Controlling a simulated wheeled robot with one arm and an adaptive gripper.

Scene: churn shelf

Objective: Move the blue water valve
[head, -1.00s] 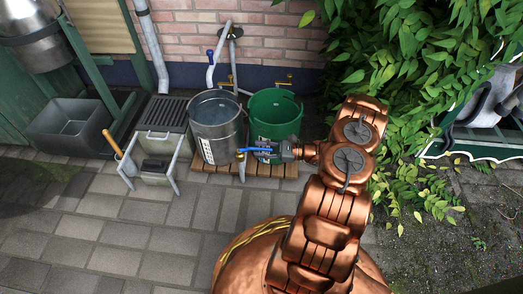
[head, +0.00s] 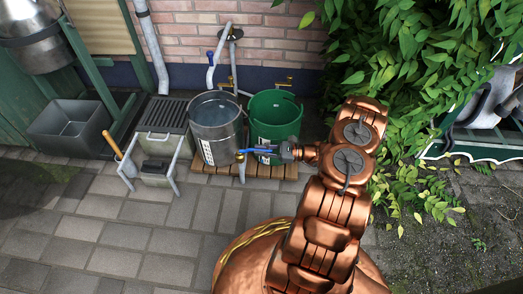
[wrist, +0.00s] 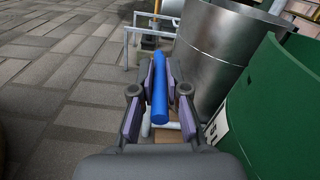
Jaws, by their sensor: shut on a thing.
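The blue water valve handle (head: 258,151) is a slim blue lever on a brass fitting (head: 240,157) atop a short pale standpipe, in front of the metal bucket (head: 216,128) and green bucket (head: 275,117). My gripper (head: 281,152) reaches it from the right. In the wrist view the blue handle (wrist: 159,92) runs lengthwise between the two finger pads of my gripper (wrist: 160,85), which is shut on it. The pads hide part of the handle's sides. The handle's near end points toward my palm.
Both buckets stand close behind my gripper on a wooden slat platform (head: 205,167). A small grey stand (head: 157,168) with a wooden-handled tool is to the left. A second blue tap handle (head: 210,57) is on the wall pipe. Open paving (head: 130,235) lies in front.

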